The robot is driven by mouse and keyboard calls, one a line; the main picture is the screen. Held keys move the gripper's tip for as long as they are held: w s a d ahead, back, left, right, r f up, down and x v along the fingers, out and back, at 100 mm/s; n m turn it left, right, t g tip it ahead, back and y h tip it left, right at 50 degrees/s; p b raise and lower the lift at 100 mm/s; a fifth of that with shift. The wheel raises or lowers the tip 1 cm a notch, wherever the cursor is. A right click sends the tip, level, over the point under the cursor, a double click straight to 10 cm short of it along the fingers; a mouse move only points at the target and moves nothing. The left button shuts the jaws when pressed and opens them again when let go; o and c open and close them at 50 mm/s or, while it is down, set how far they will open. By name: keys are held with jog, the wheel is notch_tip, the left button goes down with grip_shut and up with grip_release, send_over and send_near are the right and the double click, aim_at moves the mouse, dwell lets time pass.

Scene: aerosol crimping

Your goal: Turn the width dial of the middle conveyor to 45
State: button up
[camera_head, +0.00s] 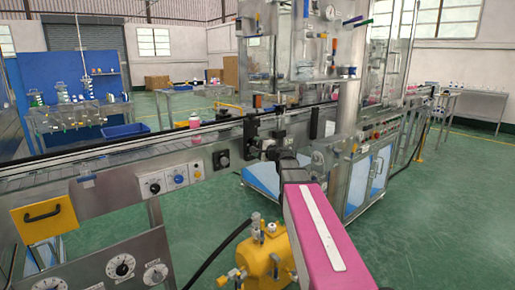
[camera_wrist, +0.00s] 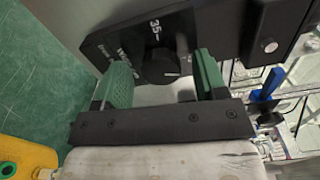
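The width dial (camera_wrist: 160,68) is a round black knob on a black plate in the wrist view. A short white pointer mark shows on the knob's lower right. My gripper (camera_wrist: 162,77) is open, with one green finger to each side of the dial. Gaps show between the fingers and the knob. In the head view my gripper (camera_head: 268,150) is at the side of the conveyor (camera_head: 115,158), and the dial cannot be made out there.
A pink can (camera_head: 194,121) stands on the belt. A yellow tank (camera_head: 268,256) is below my arm. Green floor (camera_head: 440,220) is clear at right.

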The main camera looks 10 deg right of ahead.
jog(key=v, duration=1)
jog(key=shift+s+d, duration=0.2)
jog(key=shift+s, duration=0.15)
jog(key=shift+o, duration=0.5)
dwell(1.7)
